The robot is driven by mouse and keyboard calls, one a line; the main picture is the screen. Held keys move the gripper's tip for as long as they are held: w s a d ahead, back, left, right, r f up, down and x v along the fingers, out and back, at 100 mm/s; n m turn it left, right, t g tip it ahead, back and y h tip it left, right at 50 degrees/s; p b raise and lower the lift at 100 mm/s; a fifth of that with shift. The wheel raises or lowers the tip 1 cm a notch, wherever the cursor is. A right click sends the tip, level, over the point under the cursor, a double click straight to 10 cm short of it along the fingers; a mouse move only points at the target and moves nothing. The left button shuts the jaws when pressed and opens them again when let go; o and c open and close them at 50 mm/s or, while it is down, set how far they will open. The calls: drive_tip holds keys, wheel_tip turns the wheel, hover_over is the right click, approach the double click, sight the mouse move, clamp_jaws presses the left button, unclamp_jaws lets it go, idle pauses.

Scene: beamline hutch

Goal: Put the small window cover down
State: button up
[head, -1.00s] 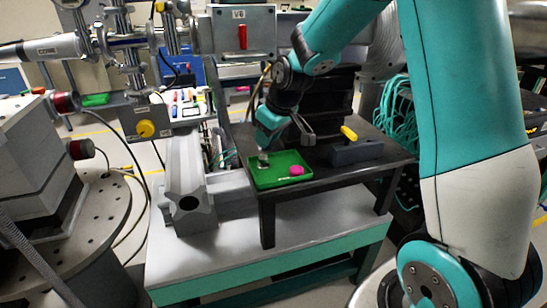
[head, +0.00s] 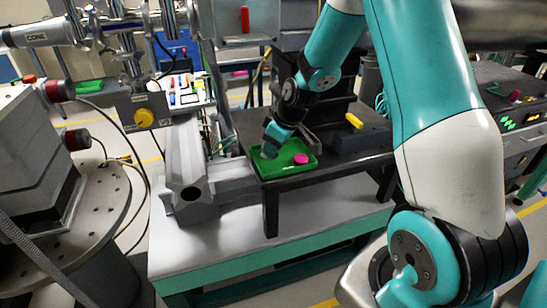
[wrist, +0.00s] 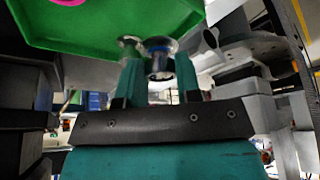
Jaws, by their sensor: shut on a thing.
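My gripper (head: 268,154) reaches down over the left part of a shallow green tray (head: 287,170). In the wrist view, the two teal fingers of my gripper (wrist: 158,72) are shut on a small, round, shiny metal piece, which I take to be the small window cover (wrist: 159,46). It is close to the tray's edge (wrist: 85,50) there; whether it touches the tray I cannot tell. A second small shiny round thing (wrist: 128,42) shows just left of it. In the head view my gripper hides the held piece.
A pink round cap (head: 301,159) lies in the tray, right of my gripper. The tray stands on a black table (head: 270,190). A dark block with a yellow handle (head: 354,121) stands to the right. A grey metal rail part (head: 187,180) is at the left.

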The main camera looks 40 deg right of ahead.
drive_tip(key=shift+f, duration=2.05)
drive_tip(key=shift+f, duration=0.1)
drive_tip(key=o, duration=0.8)
drive_tip(key=a+v, duration=0.1)
drive_tip(key=v, duration=1.1)
drive_tip(key=s+a+r+g+y, duration=0.1)
drive_tip(key=s+a+r, duration=0.3)
drive_tip(key=a, duration=0.3)
drive_tip(key=s+a+r+g+y, duration=0.1)
drive_tip(key=s+a+r, duration=0.25)
drive_tip(key=a, duration=0.35)
drive_tip(key=shift+s+a+r+n+g+p, duration=0.3)
drive_tip(key=shift+s+a+r, duration=0.45)
drive_tip(key=shift+s+a, duration=1.3)
drive_tip(key=shift+s+a+r+n+g+p, duration=0.25)
drive_tip(key=shift+s+a+r, duration=0.6)
drive_tip(key=shift+s, duration=2.35)
drive_tip(key=shift+s+a+r+n+g+p, duration=0.2)
drive_tip(key=shift+s+a+r+g, duration=0.35)
drive_tip(key=shift+s+a, duration=1.55)
